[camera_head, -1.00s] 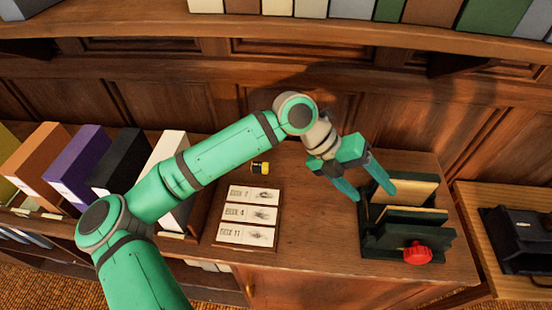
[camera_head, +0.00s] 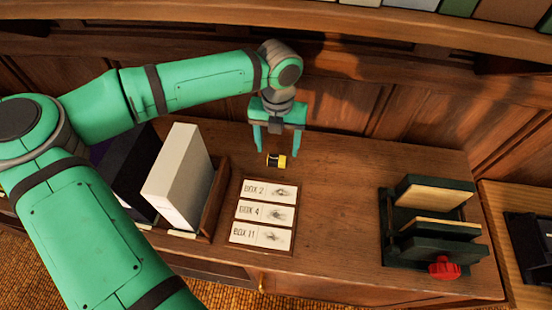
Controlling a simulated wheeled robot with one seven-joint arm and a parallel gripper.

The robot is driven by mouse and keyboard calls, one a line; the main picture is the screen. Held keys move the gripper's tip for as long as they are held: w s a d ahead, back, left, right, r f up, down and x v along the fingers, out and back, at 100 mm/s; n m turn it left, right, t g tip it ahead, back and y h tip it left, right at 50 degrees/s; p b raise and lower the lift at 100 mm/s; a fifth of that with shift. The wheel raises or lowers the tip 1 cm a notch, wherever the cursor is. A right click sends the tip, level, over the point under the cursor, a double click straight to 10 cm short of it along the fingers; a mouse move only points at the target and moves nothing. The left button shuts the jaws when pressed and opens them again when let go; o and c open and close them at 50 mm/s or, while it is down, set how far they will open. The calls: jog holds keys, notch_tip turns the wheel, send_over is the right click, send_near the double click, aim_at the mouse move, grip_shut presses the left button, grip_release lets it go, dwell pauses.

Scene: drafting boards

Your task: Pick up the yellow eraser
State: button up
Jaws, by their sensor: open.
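The yellow eraser (camera_head: 282,162) is a small yellow piece with a black band or sleeve. It lies on the wooden cabinet top, just behind the card tray. My gripper (camera_head: 277,154) points down with its two teal fingers spread, one to the left and one to the right of the eraser in the picture. The fingertips appear close to the eraser's height, but I cannot tell whether they touch the cabinet top. Nothing is held between the fingers.
A tray (camera_head: 294,236) with cards marked BOX 2, BOX 4 and BOX 11 lies just in front. A white box file (camera_head: 173,185) stands to the left in a rack. A dark green press with a red knob (camera_head: 444,268) stands at right. The cabinet top (camera_head: 345,190) between is clear.

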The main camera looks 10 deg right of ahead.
aim_at(276, 159)
jog(key=shift+w+a+f, duration=0.1)
jog(key=shift+w+f, duration=0.05)
jog(key=shift+f, duration=1.55)
jog(key=shift+w+f, duration=0.1)
jog(key=shift+f, duration=1.6)
jog(key=c, duration=1.1)
jog(key=shift+r, duration=0.1)
jog(key=shift+c, duration=0.2)
jog(key=shift+w+r, duration=0.1)
jog(key=shift+r, duration=0.3)
notch_tip(276, 159, up, 2)
jog(key=shift+r, duration=0.15)
jog(key=s+d+r, duration=0.1)
jog(key=s+r, duration=0.8)
jog(key=s, duration=0.5)
jog(key=shift+d+r, duration=0.35)
jog(key=shift+r, duration=0.05)
